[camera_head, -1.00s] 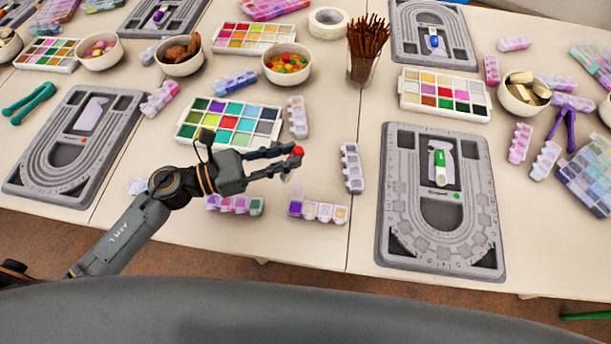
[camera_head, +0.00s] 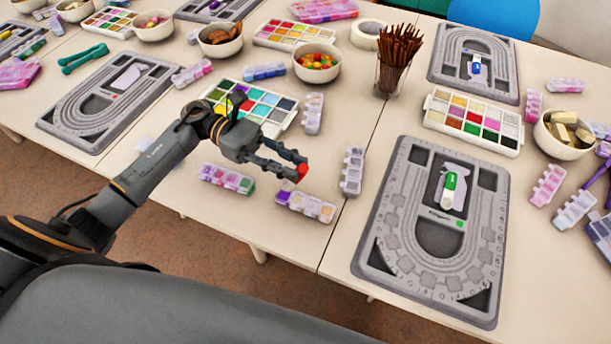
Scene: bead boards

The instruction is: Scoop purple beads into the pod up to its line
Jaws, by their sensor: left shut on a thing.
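My left gripper (camera_head: 300,165) reaches in from the left and hangs over the table near a strip of small clear pods. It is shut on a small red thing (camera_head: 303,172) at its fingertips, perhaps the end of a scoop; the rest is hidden. The strip of pods (camera_head: 318,209) lies just below the fingertips in the picture, with purple in its left end. Another pod strip (camera_head: 227,179) lies to the left, with purple, pink and green contents. I cannot tell which pod has the line. My right gripper is not in view.
A grey bead board (camera_head: 375,245) with a green-handled scoop (camera_head: 452,188) lies at right. Another grey board (camera_head: 60,120) lies at left. A colour tray (camera_head: 285,120) is partly behind my arm. A white pod strip (camera_head: 352,171) stands between gripper and right board.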

